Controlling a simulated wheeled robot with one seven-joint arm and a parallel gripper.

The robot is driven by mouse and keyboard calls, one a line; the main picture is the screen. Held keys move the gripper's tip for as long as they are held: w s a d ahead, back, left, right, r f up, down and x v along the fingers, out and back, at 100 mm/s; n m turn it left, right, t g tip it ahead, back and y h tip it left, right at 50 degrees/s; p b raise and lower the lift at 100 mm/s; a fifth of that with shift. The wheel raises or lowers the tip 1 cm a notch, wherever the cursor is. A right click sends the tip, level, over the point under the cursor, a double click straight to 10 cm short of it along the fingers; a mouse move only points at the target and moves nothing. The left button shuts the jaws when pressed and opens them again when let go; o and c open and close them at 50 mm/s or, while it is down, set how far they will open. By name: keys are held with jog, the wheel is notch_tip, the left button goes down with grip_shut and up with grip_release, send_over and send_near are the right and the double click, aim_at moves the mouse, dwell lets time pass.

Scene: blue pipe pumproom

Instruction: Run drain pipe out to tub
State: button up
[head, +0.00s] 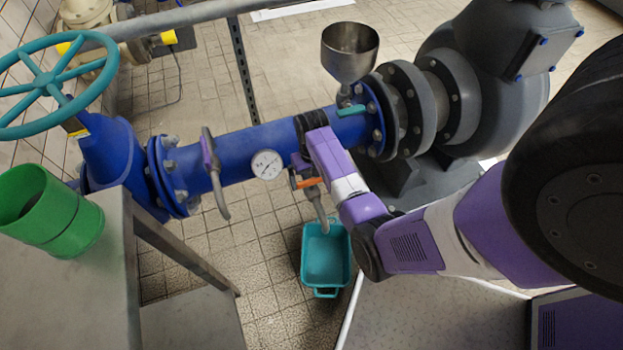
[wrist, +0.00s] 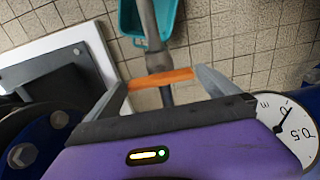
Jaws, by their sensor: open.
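The grey drain pipe (head: 320,205) hangs below the blue pipe and slants down toward the teal tub (head: 326,291) on the floor. In the wrist view the drain pipe (wrist: 149,25) runs over the tub (wrist: 128,20). An orange handle (head: 308,183) crosses the drain pipe near its top. My gripper (head: 304,174) is at the blue pipe's underside, partly hidden in the head view. In the wrist view my gripper (wrist: 163,82) is open, with its fingers on either side of the orange handle (wrist: 162,79). I cannot tell whether they touch it.
A grey pump (head: 500,75) stands right. A green container (head: 50,210) sits on the bench (head: 90,300) at left. Tiled floor around the tub is free.

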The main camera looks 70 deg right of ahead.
jog(key=shift+f, duration=0.1)
jog(key=c, duration=1.1)
jog(key=shift+p, duration=0.3)
jog(key=n+p, duration=0.2)
jog(key=n, duration=0.1)
jog(key=shift+r, duration=0.2)
jog(key=n+p, duration=0.3)
jog(key=n, duration=0.2)
jog(key=n+p, duration=0.1)
jog(key=n, duration=0.4)
jog(key=shift+f+n+p, duration=0.1)
jog(key=shift+n+p, duration=0.2)
jog(key=shift+n, duration=0.1)
jog(key=n, duration=0.4)
jog(key=shift+f+p, duration=0.1)
jog(key=shift+p, duration=0.3)
jog(key=shift+n, duration=0.3)
